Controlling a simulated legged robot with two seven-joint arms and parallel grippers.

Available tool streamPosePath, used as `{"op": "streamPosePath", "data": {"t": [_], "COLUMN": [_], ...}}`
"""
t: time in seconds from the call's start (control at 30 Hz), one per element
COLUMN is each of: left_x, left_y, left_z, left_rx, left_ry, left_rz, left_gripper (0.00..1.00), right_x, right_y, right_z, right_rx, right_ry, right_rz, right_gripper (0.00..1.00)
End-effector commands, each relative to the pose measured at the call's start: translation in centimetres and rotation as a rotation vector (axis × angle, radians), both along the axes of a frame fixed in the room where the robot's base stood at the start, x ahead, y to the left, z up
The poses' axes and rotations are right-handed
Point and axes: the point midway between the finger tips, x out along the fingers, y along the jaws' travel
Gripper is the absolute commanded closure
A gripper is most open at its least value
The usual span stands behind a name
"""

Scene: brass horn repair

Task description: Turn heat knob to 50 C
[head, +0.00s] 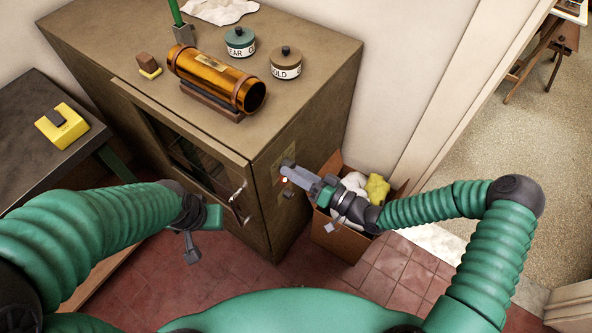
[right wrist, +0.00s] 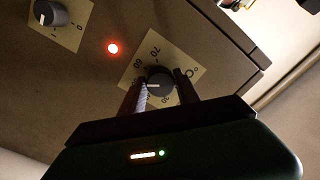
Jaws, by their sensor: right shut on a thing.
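The heat knob (right wrist: 160,84) is dark and round, on a pale dial plate (right wrist: 187,60) marked °C. Its white pointer line points left in the right wrist view, towards the left finger. The 70 and 60 marks show; the scale just below 60 is hidden by that finger. My right gripper (right wrist: 160,90) is shut on the knob, one finger on each side. In the head view the right gripper (head: 288,172) is at the cabinet's right side and hides the knob. My left gripper (head: 190,245) hangs before the cabinet; its jaws are unclear.
A second knob (right wrist: 48,13) and a lit red lamp (right wrist: 113,48) are on the same panel. The cabinet (head: 310,110) carries an amber cylinder (head: 215,77) and two lidded jars. A cardboard box (head: 340,238) with rags stands below my right gripper.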

Motion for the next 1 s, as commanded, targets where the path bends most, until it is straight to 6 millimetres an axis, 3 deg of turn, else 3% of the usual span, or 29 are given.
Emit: {"op": "streamPosePath", "data": {"t": [0.77, 0.8, 0.93, 1.0], "left_x": [-0.01, 0.00, 0.00, 0.00], "left_y": [0.00, 0.00, 0.00, 0.00], "left_z": [-0.63, -0.63, -0.63, -0.64], "left_rx": [0.000, 0.000, 0.000, 0.000], "left_ry": [0.000, 0.000, 0.000, 0.000], "left_rz": [0.000, 0.000, 0.000, 0.000], "left_gripper": [1.00, 1.00, 1.00, 1.00], "right_x": [0.44, 0.44, 0.39, 0.38], "right_y": [-0.67, -0.67, -0.56, -0.46], "right_z": [-0.06, -0.06, -0.09, -0.10], "right_rx": [-0.094, -0.094, -0.094, -0.095], "right_ry": [-0.127, -0.127, -0.127, -0.125], "right_rz": [-0.017, -0.017, -0.015, -0.013], "right_gripper": [1.00, 0.57, 0.41, 0.41]}}
